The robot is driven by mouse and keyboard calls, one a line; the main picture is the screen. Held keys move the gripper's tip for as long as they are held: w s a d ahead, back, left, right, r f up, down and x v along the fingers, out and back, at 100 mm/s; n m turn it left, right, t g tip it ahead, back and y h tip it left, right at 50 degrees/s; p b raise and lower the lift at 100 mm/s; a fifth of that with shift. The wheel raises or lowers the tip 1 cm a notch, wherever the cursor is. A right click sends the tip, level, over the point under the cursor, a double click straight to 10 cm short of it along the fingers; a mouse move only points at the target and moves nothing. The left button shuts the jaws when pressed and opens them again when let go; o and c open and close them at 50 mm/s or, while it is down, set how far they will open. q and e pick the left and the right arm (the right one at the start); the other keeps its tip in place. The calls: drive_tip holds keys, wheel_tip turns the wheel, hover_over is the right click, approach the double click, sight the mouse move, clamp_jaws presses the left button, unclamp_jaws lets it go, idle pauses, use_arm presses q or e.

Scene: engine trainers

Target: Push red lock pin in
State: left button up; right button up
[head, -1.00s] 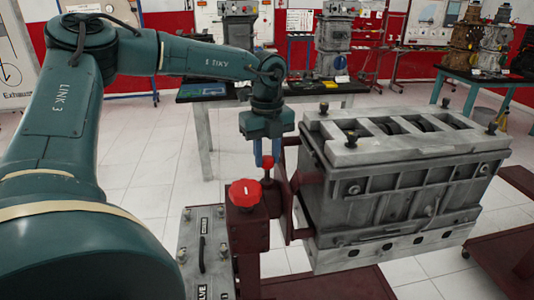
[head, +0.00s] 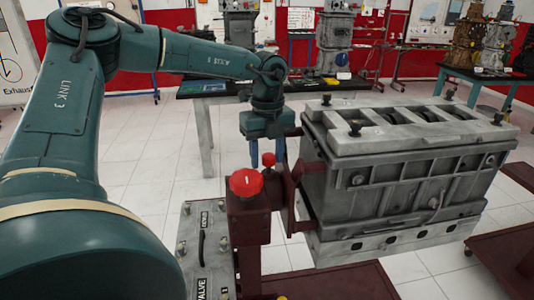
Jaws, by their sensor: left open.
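A small red ball-topped pin (head: 268,158), which looks like the lock pin, stands on the dark red stand post (head: 248,225). A larger red knob (head: 246,183) sits on the post's top, nearer to me. My left gripper (head: 267,157) points down with its blue fingers apart, one on each side of the red ball in the picture. It looks open and empty; I cannot tell whether it touches the pin or is behind it. The grey engine block (head: 400,185) is mounted on the stand to the right. My right gripper is not in view.
A plate with a black handle and labels (head: 200,245) is left of the post. A workbench (head: 205,95) stands behind my left gripper, and another bench with engines (head: 510,82) is at the far right. White tiled floor lies open between them.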

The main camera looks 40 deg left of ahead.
sight(267, 155)
use_arm(q)
drive_tip(key=shift+w+r, duration=0.25)
drive_tip(key=shift+r, duration=0.05)
drive_tip(key=shift+r, duration=0.25)
wheel_tip(267, 155, up, 12)
drive_tip(key=b, duration=0.1)
drive_tip(key=shift+s, duration=0.15)
idle(0.3)
